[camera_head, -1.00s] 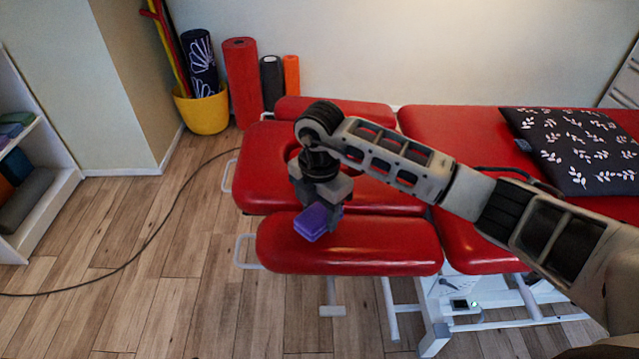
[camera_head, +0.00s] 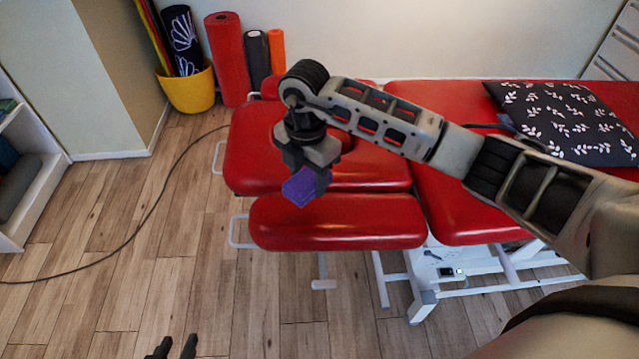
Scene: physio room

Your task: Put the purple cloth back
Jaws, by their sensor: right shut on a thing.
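The purple cloth (camera_head: 303,187) is a small folded block. My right gripper (camera_head: 312,180) is shut on it. It holds the cloth over the head end of the red treatment table (camera_head: 340,228), near the gap between its front pad and the pads behind. I cannot tell whether the cloth touches the pad below. The gripper hides part of the cloth. My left gripper (camera_head: 173,347) shows only its dark fingertips at the bottom edge, over the floor. They are apart, with nothing seen between them.
A white shelf (camera_head: 45,195) with folded items stands at the left edge. A yellow bucket (camera_head: 190,92) and rolls, including a red one (camera_head: 228,60), stand by the wall. A patterned pillow (camera_head: 565,125) lies on the table. A dark cable (camera_head: 150,215) crosses the otherwise clear floor.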

